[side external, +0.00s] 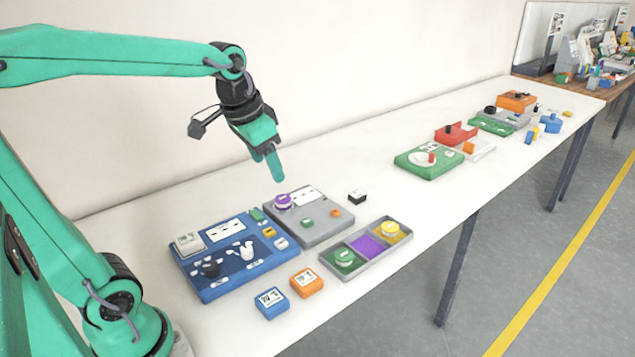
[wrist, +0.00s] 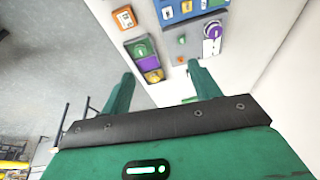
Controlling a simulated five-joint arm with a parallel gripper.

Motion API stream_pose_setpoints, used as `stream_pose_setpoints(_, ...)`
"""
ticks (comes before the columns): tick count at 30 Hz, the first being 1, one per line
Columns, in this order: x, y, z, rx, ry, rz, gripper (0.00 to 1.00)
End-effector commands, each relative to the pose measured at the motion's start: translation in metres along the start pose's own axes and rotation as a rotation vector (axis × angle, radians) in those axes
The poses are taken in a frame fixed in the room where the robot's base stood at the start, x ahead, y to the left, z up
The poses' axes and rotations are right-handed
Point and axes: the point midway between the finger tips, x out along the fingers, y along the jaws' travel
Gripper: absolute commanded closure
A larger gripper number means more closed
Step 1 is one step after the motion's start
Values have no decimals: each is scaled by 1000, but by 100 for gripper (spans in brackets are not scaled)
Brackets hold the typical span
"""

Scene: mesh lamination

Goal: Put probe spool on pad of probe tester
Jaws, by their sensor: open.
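A grey box that looks like the tester (side external: 318,228) stands on the bench behind the tray, with a purple round spool (side external: 283,201) on its back left corner. The spool also shows in the wrist view (wrist: 212,31). I cannot tell for sure which spool is the probe spool. The grey tray (side external: 345,272) has a green compartment with a green spool (side external: 344,256), an empty purple compartment (side external: 370,245), and a yellow compartment with a yellow spool (side external: 390,230). My gripper (side external: 275,178) is open and empty, above the bench beyond the grey box; its fingers (wrist: 160,72) stand apart.
A blue station (side external: 230,285) with small parts stands left of the grey box. A blue block (side external: 272,302) and an orange block (side external: 306,282) lie in front. A black block (side external: 357,196) is beside the box. The bench right of it is clear up to a green station (side external: 428,166).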

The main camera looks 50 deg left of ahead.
Motion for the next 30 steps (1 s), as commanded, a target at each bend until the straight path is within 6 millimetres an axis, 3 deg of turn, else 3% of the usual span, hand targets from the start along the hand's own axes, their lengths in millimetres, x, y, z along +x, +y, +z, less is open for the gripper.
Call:
stream_pose_setpoints(6,-12,29,39,-28,76,10,38)
stream_pose_setpoints(15,-12,54,84,-67,158,35,38)
stream_pose_setpoints(21,-10,60,96,-79,177,44,38)
stream_pose_setpoints(30,-9,60,96,-81,178,44,38)
